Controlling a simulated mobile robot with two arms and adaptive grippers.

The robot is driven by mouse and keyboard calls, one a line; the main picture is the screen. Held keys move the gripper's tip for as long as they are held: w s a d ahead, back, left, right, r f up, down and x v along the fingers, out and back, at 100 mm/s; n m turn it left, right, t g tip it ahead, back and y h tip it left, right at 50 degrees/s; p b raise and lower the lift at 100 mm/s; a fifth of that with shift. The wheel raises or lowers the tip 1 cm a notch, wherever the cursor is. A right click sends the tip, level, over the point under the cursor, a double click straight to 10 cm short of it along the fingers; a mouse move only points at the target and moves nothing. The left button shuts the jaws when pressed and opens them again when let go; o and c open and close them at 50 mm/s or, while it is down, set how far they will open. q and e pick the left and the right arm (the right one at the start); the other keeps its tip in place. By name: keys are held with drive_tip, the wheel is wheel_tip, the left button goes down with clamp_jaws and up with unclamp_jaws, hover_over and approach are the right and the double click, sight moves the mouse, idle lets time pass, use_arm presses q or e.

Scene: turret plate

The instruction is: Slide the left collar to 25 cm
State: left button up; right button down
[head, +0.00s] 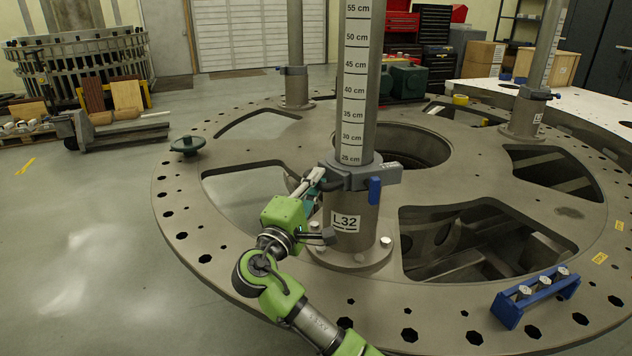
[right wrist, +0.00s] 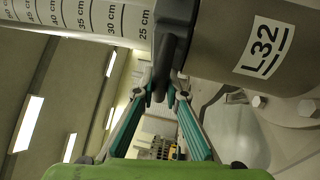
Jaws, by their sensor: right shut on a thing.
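The grey collar (head: 360,175) sits around the front post (head: 358,90), which carries a centimetre scale and an L32 label (head: 345,222) near its base. The collar's upper edge lies just under the 25 cm mark in the head view. A blue handle (head: 375,190) hangs on its right side. My right gripper (head: 314,181) reaches it from the left. In the right wrist view, the teal-padded fingers (right wrist: 162,92) are shut on the collar's dark tab (right wrist: 168,60), beside the 25 cm mark. My left gripper does not show.
The post stands on a large round metal plate (head: 230,273) with wide cut-outs and rim holes. Other posts with collars stand at back left (head: 295,50) and right (head: 545,55). A blue bolt rack (head: 535,297) lies front right. A green knobbed disc (head: 187,145) lies at the left rim.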

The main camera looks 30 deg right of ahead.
drive_tip(key=shift+f, duration=0.4)
drive_tip(key=c, duration=2.1)
unclamp_jaws()
drive_tip(key=shift+o, duration=0.4)
drive_tip(key=shift+r, duration=0.1)
drive_tip(key=v, duration=1.2)
drive_tip(key=shift+a, duration=0.1)
